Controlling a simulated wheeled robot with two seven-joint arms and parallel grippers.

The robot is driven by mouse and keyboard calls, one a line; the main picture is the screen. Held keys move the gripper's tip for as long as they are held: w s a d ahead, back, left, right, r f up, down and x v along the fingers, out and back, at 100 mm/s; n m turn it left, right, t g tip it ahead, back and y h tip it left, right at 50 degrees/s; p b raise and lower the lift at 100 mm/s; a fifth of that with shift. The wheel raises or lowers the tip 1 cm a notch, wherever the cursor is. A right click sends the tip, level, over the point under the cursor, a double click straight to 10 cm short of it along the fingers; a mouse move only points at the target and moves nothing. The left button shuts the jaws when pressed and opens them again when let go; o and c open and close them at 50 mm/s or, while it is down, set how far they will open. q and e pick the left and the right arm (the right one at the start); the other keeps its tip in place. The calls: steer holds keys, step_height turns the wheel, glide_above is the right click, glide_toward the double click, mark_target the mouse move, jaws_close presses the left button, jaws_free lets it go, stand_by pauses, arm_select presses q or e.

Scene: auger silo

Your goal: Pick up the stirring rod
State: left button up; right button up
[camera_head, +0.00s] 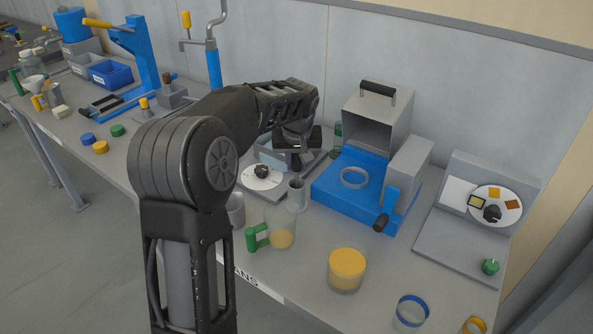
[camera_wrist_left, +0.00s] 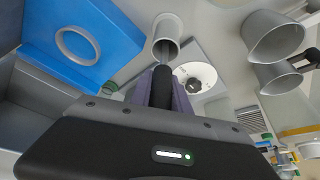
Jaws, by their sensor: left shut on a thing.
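My left gripper (camera_head: 294,155) is above a grey upright tube holder (camera_head: 297,196) at the middle of the bench. In the left wrist view its fingers (camera_wrist_left: 160,95) are shut on the black handle of the stirring rod (camera_wrist_left: 162,86). The rod's thin grey shaft runs from the handle into the mouth of the tube holder (camera_wrist_left: 167,30). How deep the tip sits is hidden inside the tube. In the head view the handle is mostly covered by the gripper. My right gripper is not in view.
A glass jug with a green handle (camera_head: 257,238) stands close in front of the tube. A white dial plate (camera_head: 262,177) lies behind left, and a blue machine base (camera_head: 347,199) stands to the right. A yellow-filled jar (camera_head: 347,267) is in front, with clear bench around it.

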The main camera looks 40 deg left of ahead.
arm_select(q)
jaws_close()
steer(key=shift+r, duration=0.15)
steer(key=shift+r, duration=0.25)
step_height(320, 180, up, 9)
steer(key=shift+r, duration=0.15)
stand_by(0.6)
